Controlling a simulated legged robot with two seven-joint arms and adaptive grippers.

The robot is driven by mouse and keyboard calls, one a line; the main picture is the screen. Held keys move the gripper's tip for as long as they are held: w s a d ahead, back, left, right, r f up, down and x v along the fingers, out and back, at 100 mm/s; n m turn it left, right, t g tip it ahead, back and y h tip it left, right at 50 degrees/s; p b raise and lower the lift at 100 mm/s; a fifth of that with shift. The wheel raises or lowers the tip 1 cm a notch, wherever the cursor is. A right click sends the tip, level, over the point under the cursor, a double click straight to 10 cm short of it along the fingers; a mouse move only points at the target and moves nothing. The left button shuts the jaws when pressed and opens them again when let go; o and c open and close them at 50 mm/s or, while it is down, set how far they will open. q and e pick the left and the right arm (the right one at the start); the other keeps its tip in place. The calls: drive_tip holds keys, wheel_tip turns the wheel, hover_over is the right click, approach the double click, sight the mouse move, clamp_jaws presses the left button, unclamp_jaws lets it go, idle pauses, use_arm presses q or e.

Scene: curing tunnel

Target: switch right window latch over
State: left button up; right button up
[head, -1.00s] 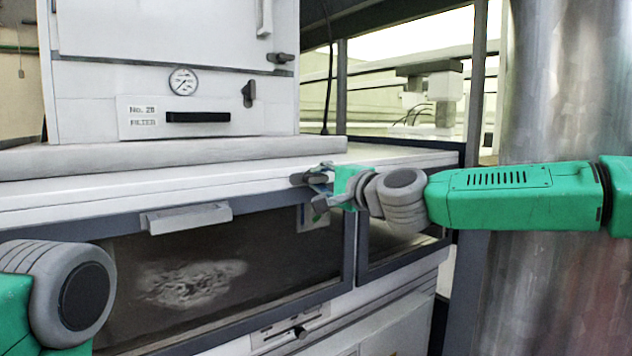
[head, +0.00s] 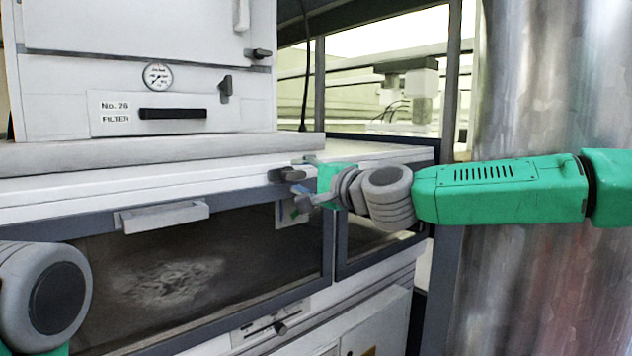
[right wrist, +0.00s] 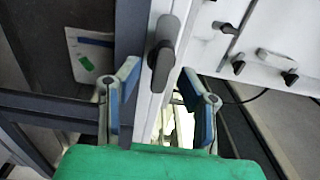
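The right window latch (head: 287,174) is a dark grey handle on the white frame above the right end of the dark window. In the right wrist view the latch (right wrist: 164,50) is a rounded dark lever, lengthwise up and down the picture. My right gripper (head: 303,181) is at the latch, coming in from the right. In the right wrist view its blue-padded fingers (right wrist: 161,105) are spread wide, one on each side of the frame and the latch's lower end. Neither finger visibly grips the latch. A grey joint of my left arm shows at lower left; its gripper is out of view.
The long window (head: 200,262) has a light grey handle (head: 165,215). Above it stands a white filter cabinet (head: 60,75) with a gauge (head: 158,76) and small dark latches. A shiny metal column (head: 510,90) stands behind my right arm.

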drive_tip(key=v, duration=1)
drive_tip(key=shift+s+a, duration=0.2)
drive_tip(key=shift+s, duration=0.05)
drive_tip(key=shift+r, duration=0.1)
drive_tip(key=s+f+n+g+h, duration=0.15)
drive_tip(key=s+f, duration=0.25)
drive_tip(key=f, duration=0.8)
drive_tip(key=s+a+f+n+g+h, duration=0.1)
drive_tip(key=s+f+n+g, duration=0.3)
drive_tip(key=f, duration=0.8)
drive_tip(key=s+f+g+h, duration=0.15)
drive_tip(key=s+f, duration=0.35)
drive_tip(key=f, duration=0.7)
drive_tip(key=s+d+f+n+g+h, duration=0.2)
drive_tip(key=s+d+f+g, duration=0.35)
drive_tip(key=s+f, duration=0.7)
drive_tip(key=s+d+f+n+h, duration=0.2)
drive_tip(key=s+d+f, duration=0.1)
drive_tip(key=s+d, duration=0.4)
drive_tip(key=s+d+f+n+g+h, duration=0.1)
drive_tip(key=s+d+f+n+h, duration=0.1)
drive_tip(key=s+d, duration=0.5)
drive_tip(key=d+f, duration=0.1)
drive_tip(key=d, duration=0.1)
drive_tip(key=shift+s+d+f+h, duration=0.2)
drive_tip(key=shift+s+d+h, duration=0.1)
drive_tip(key=shift+g, duration=0.25)
